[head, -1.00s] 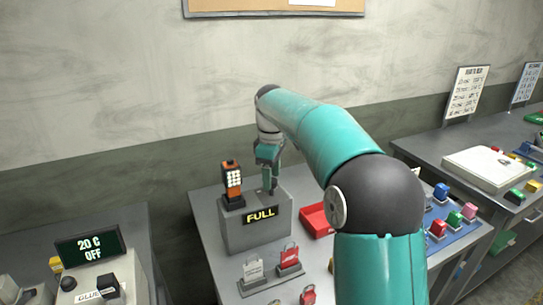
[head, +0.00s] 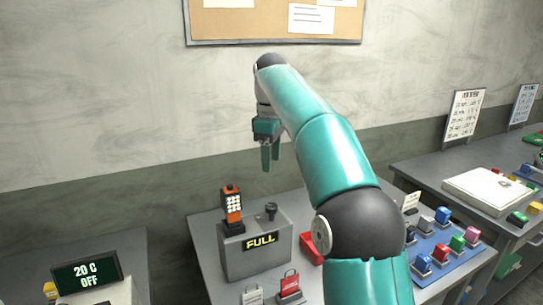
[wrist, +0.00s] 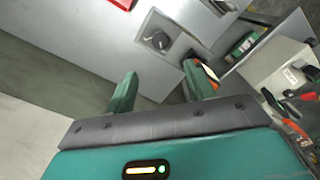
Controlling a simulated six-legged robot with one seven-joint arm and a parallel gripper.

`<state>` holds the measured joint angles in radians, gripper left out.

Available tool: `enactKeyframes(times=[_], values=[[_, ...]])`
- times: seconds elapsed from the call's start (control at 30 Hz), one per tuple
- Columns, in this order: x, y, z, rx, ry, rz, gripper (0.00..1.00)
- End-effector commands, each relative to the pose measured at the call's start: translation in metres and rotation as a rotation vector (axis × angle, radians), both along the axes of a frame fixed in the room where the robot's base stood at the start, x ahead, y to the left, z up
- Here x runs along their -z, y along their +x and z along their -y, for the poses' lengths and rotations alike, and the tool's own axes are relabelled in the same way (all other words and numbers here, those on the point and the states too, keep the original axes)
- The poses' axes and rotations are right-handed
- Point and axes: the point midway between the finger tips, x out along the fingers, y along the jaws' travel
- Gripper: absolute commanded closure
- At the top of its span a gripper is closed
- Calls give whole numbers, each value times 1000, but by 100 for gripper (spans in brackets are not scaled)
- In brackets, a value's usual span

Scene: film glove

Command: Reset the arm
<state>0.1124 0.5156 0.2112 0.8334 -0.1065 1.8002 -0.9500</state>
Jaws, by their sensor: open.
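My gripper (head: 270,158) hangs in the air above the grey box marked FULL (head: 247,262), fingers pointing down. It is open and empty; in the wrist view its two green fingers (wrist: 162,92) stand apart with nothing between them. A dark knob (head: 271,211) sticks up from the box top, below and apart from my fingertips. The knob also shows in the wrist view (wrist: 158,40). An orange handheld device with white keys (head: 232,205) stands upright in a dark holder at the left of the box top.
A red tray (head: 311,247) lies right of the box, partly behind my arm. Padlocks (head: 289,284) stand in front, and a blue board with coloured blocks (head: 445,246) is at right. A unit reading 20 C OFF (head: 87,272) is at left. The wall (head: 110,90) is behind.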

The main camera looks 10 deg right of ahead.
Motion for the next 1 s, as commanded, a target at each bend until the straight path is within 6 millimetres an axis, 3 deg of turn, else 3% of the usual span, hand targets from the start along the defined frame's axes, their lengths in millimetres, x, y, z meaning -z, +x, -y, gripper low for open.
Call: enactKeyframes(times=[0.2, 0.37, 0.67, 0.87, 1.0], values=[[-2, -4, -2, 13, -4, 9, 46], [-12, -30, -9, 86, -21, 54, 46], [-12, -113, -18, 328, -21, 188, 46], [9, -175, -16, 500, 16, 273, 46], [34, -219, -11, 625, 58, 330, 46]])
